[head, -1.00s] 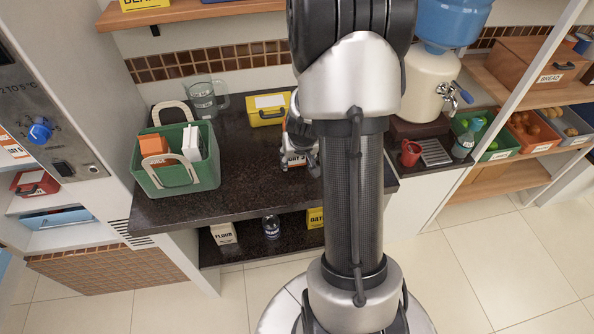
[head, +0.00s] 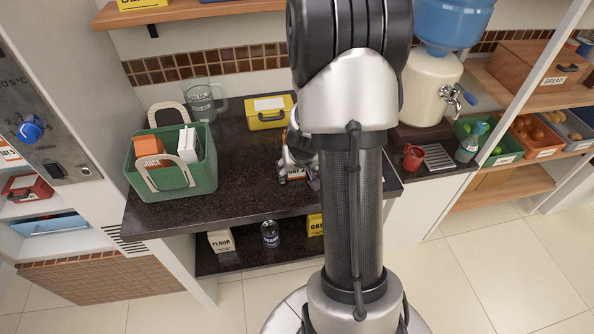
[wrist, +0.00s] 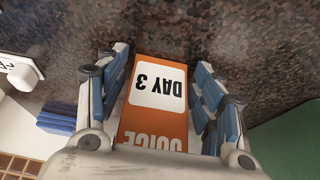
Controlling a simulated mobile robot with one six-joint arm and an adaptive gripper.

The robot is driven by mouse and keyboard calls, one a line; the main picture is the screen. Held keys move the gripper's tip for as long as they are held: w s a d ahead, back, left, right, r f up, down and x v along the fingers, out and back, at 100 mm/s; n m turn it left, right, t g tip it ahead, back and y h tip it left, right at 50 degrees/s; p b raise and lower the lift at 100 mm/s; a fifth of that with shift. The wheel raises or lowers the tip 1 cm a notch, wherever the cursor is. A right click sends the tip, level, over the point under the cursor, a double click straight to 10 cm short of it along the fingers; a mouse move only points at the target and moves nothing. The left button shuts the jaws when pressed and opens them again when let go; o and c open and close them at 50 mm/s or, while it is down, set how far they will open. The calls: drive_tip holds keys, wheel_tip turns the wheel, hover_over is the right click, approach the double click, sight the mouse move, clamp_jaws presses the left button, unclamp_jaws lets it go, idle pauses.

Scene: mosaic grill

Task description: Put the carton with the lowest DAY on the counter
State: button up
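An orange juice carton labelled DAY 3 (wrist: 160,85) is between the two fingers of my gripper (wrist: 160,100), over the dark counter (head: 235,190). Narrow gaps show beside the carton in the wrist view, so the fingers look open around it. In the head view my gripper (head: 299,166) is at the counter's right part, and the carton's lower label (head: 297,174) shows close to the counter top; my arm hides the rest. A green crate (head: 180,188) on the counter's left holds an orange juice carton (head: 150,148) and white cartons (head: 187,145), their DAY numbers unreadable.
A yellow box (head: 268,117) and a glass mug (head: 203,100) stand behind on the counter. A red cup (head: 413,157) and a water dispenser (head: 432,90) are at the right. The counter between crate and gripper is clear.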

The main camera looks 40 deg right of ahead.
drive_tip(key=shift+o, duration=0.5)
drive_tip(key=shift+r+p, duration=0.35)
drive_tip(key=shift+r, duration=0.05)
drive_tip(key=p+v, duration=0.7)
drive_tip(key=v, duration=0.5)
drive_tip(key=a+r+n+y, duration=0.2)
drive_tip(key=a+r+n, duration=0.1)
drive_tip(key=a+r, duration=1.05)
drive_tip(key=s+a+r+n, duration=0.1)
drive_tip(key=s+a+r, duration=0.1)
drive_tip(key=s+a, duration=0.3)
drive_tip(key=s+a+r+n, duration=0.2)
drive_tip(key=s+a, duration=0.4)
drive_tip(key=s, duration=0.3)
drive_tip(key=shift+r+t, duration=0.3)
drive_tip(key=shift+r, duration=0.5)
